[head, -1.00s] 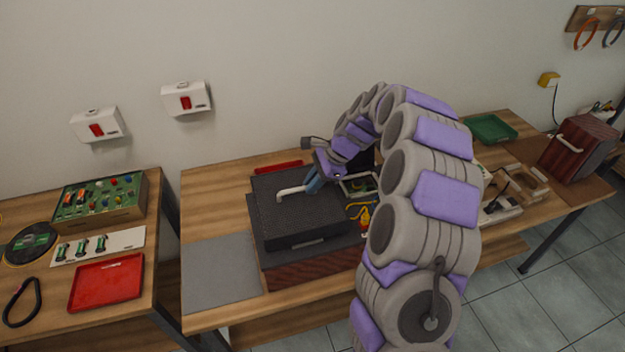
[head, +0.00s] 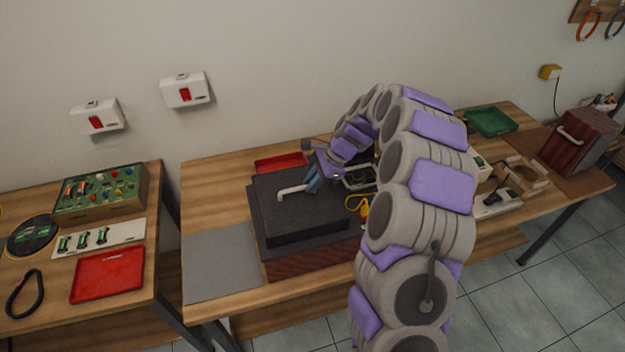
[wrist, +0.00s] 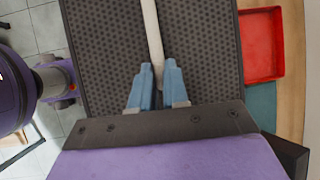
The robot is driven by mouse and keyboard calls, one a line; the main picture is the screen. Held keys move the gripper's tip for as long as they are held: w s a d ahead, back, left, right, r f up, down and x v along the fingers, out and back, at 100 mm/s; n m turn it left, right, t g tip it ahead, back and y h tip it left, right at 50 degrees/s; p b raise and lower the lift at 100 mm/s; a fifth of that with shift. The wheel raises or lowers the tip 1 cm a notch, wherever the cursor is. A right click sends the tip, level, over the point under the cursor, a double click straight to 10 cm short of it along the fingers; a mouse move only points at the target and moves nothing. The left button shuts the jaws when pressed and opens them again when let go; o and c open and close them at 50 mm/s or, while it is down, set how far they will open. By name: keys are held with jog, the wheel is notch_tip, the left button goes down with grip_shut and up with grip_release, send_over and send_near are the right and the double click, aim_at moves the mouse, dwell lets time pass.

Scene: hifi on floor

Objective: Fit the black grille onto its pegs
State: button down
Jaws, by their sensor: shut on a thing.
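The black grille (head: 290,221) is a dark perforated panel with a pale handle (head: 292,190) on top. In the head view it is over the left part of a dark-red wooden case (head: 312,263) on the middle table. Whether it touches the case or sits on pegs cannot be told; the pegs are hidden. My gripper (head: 313,183) is shut on the grille's handle. In the wrist view the blue fingers of my gripper (wrist: 158,82) clasp the handle (wrist: 152,30), with the perforated grille (wrist: 105,50) spread beneath on both sides.
A red tray (head: 280,163) lies behind the grille, and a grey mat (head: 221,266) lies to its left. Yellow parts (head: 357,203) show right of the grille. A green tray (head: 491,121) and a second wooden case (head: 580,142) stand at the right. A side table is at the left.

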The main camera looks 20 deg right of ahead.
jog(key=c, duration=1.1)
grip_release()
jog(key=shift+o, duration=0.2)
jog(key=shift+r, duration=0.1)
jog(key=p+v, duration=0.3)
jog(key=v, duration=1.4)
jog(key=shift+d+p, duration=0.15)
jog(key=shift+p, duration=0.15)
notch_tip(320, 180, up, 8)
jog(key=p, duration=0.6)
jog(key=shift+p, duration=0.3)
